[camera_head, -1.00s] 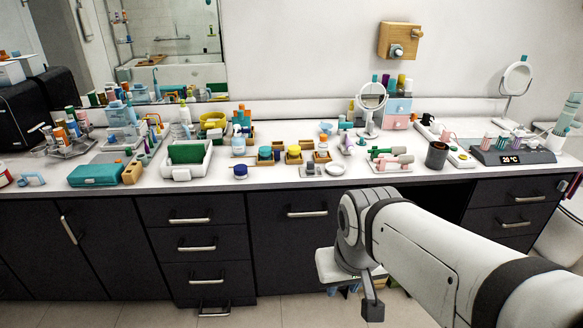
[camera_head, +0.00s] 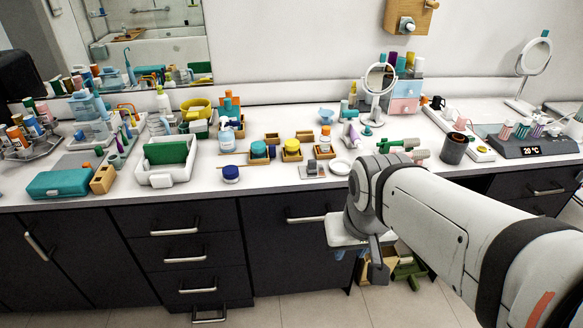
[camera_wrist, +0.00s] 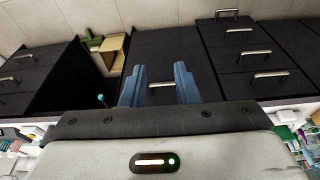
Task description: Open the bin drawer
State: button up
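The vanity's wide dark front panel (camera_head: 296,255) has a horizontal metal handle (camera_head: 305,218) near its top, and it looks shut. I take it for the bin drawer. In the wrist view, which shows the vanity upside down, a dark panel (camera_wrist: 165,52) with a metal handle (camera_wrist: 163,85) lies ahead. My gripper (camera_wrist: 160,68) has its two blue fingers apart, with the handle showing in the gap between them. Whether the handle is truly between the fingers or beyond them, I cannot tell. In the head view my arm partly hides my gripper (camera_head: 345,254), just right of the handle.
A stack of narrow drawers (camera_head: 191,250) stands left of the panel. An open recess right of it holds wooden and green things (camera_head: 405,270). The countertop (camera_head: 270,190) above is crowded, with a white tray (camera_head: 165,172) and a dark cup (camera_head: 454,148) near its front.

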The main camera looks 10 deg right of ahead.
aim_at(299, 218)
jog(key=w+d+f+m+t+b, duration=0.2)
jog(key=w+f+m+t+b, duration=0.1)
jog(key=w+f+b, duration=0.5)
jog(key=w+d+f+m+t+y+b, duration=0.1)
jog(key=w+f+m+t+b, duration=0.3)
jog(key=w+f, duration=0.55)
jog(key=w+d+f+m+t+b, duration=0.2)
jog(key=w+f+m+b, duration=0.1)
jog(key=w+f+b, duration=0.65)
jog(key=w+a+f+m+t+y+b, duration=0.1)
jog(key=w+a+f+m+y+b, duration=0.1)
jog(key=w, duration=0.4)
jog(key=w+a+f+m+t+y+b, duration=0.2)
jog(key=w+a+f+y+b, duration=0.1)
jog(key=w+a+f, duration=0.1)
jog(key=shift+w, duration=0.9)
grip_shut()
